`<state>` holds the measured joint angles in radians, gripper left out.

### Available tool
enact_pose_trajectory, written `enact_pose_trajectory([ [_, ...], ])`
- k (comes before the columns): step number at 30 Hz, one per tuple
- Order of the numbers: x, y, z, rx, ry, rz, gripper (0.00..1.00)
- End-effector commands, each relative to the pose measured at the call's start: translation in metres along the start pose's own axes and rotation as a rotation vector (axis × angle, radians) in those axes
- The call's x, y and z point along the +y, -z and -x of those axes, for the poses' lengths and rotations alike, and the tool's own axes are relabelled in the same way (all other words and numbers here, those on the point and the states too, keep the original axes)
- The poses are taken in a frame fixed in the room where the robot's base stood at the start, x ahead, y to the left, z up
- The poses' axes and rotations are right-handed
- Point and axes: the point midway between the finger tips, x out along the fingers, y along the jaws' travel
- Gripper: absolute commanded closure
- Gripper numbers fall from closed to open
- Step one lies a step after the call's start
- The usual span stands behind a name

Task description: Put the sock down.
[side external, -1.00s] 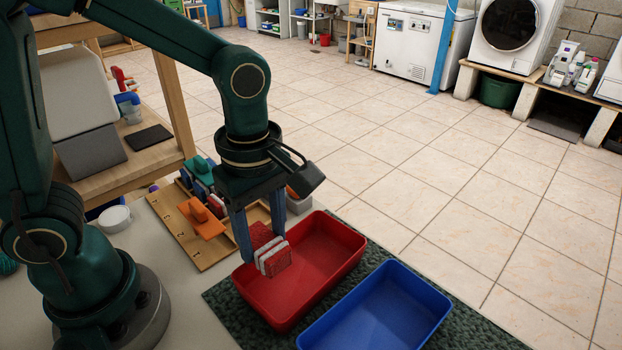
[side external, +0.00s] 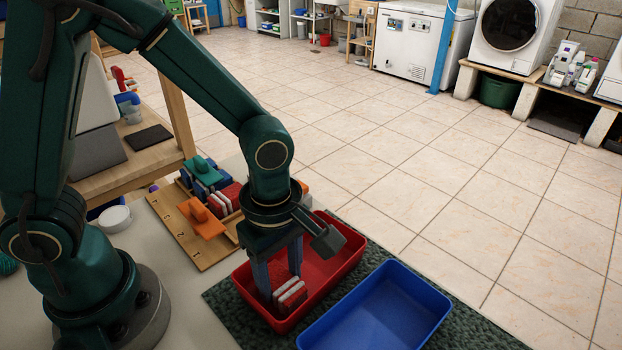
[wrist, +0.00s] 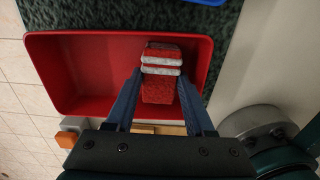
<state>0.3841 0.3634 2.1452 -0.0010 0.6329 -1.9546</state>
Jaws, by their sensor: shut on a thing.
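The sock (side external: 290,294) is a folded red bundle with white bands. It also shows in the wrist view (wrist: 161,62), between the two blue fingers. My gripper (side external: 281,284) is shut on it and points down inside the red bin (side external: 338,268). In the wrist view, my gripper (wrist: 158,82) has one finger on each side of the sock. The sock is low in the bin, near its left front part in the side view. I cannot tell whether it touches the bin floor.
An empty blue bin (side external: 400,312) stands beside the red one on a dark green mat (side external: 470,335). A wooden rack (side external: 190,242) with orange, teal and red-and-white items is behind to the left. A white round container (side external: 114,218) is on the table.

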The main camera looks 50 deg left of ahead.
Motion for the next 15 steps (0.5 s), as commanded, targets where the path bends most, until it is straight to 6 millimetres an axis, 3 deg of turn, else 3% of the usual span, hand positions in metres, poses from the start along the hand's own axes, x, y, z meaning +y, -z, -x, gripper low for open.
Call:
enact_pose_trajectory([
  [11, 0.0, 0.0, 0.001, 0.0, 0.0, 0.0, 0.34],
  [15, 0.001, 0.0, 0.011, -0.001, -0.003, 0.0, 0.34],
])
